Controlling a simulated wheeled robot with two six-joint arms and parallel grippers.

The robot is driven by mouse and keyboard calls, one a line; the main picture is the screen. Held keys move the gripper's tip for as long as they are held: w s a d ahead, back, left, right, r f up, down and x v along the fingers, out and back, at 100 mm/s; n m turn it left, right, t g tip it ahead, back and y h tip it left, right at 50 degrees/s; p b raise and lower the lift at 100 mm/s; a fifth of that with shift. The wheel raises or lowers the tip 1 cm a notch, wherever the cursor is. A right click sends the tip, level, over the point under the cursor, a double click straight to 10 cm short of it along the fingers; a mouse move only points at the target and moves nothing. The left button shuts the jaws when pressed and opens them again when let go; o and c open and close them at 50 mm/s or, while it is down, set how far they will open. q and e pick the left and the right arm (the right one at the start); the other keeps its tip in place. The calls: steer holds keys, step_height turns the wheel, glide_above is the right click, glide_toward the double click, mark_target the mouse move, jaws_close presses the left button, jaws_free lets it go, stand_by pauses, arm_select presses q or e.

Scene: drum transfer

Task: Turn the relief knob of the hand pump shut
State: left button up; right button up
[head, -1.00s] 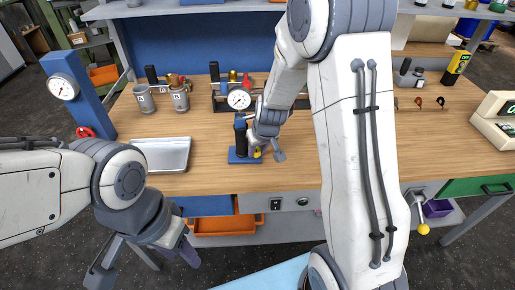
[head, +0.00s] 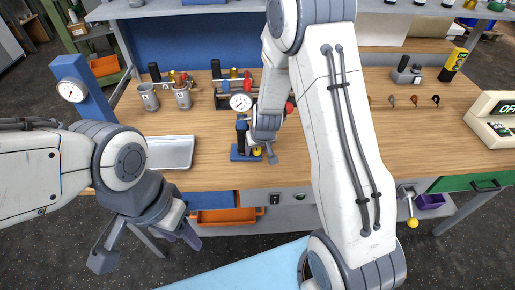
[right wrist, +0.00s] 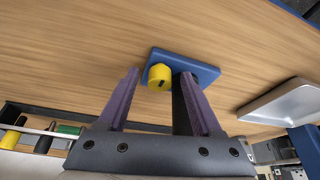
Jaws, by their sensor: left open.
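The hand pump stands on a blue base plate (head: 240,156) near the table's front edge, with a dark upright cylinder (head: 241,130). Its yellow relief knob (head: 257,151) sits low at the cylinder's right in the head view. In the right wrist view the knob (right wrist: 160,77) has a dark mark on its face. My right gripper (right wrist: 160,73) is open, its purple fingers appearing on either side of the knob, with gaps. I cannot tell whether the tips reach around it. The right finger covers part of the cylinder. My left gripper (head: 147,250) is open and empty before the table.
A metal tray (head: 170,153) lies left of the pump. A round gauge (head: 241,102) and a rack stand behind it, with two grey cups (head: 183,97) to the left.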

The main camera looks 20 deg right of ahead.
arm_select(q)
step_height(320, 180, up, 6)
steer(key=p, duration=0.6)
arm_select(e)
steer(key=v, duration=1)
steer(key=shift+r, duration=0.25)
steer(key=shift+a, duration=0.1)
